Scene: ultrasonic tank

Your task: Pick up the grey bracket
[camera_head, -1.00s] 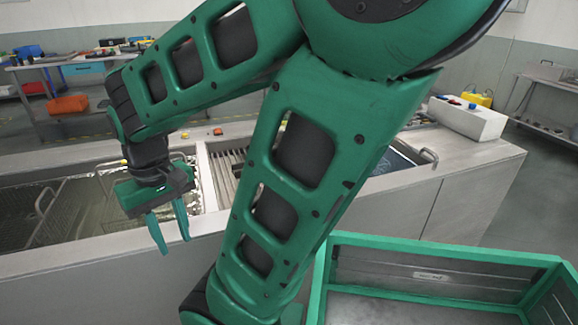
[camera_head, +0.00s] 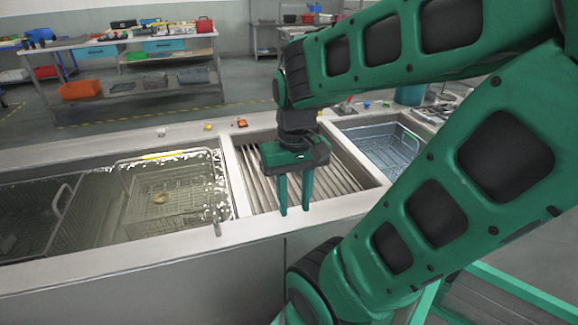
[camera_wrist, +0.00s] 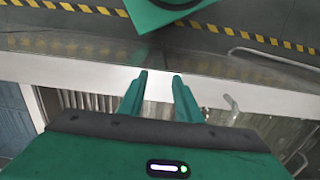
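My gripper (camera_head: 294,211) hangs fingers-down by the front rim of the tank bench, at the slatted middle section (camera_head: 262,188). Its two green fingers are apart, and the wrist view shows nothing between them (camera_wrist: 160,80). I cannot clearly identify the grey bracket. A small pale grey piece (camera_head: 8,243) lies in the far-left basket, too small to tell its shape. A tan, ring-like piece (camera_head: 160,198) lies in the wire basket (camera_head: 128,192) of the wet tank. Both pieces are well to the left of my gripper.
A blue-lined basin with a basket (camera_head: 385,148) is right of the slats. Small coloured items, including an orange one (camera_head: 241,122), stand on the back rim. A green crate (camera_head: 520,290) is at lower right. A workbench (camera_head: 120,45) stands behind, across open floor.

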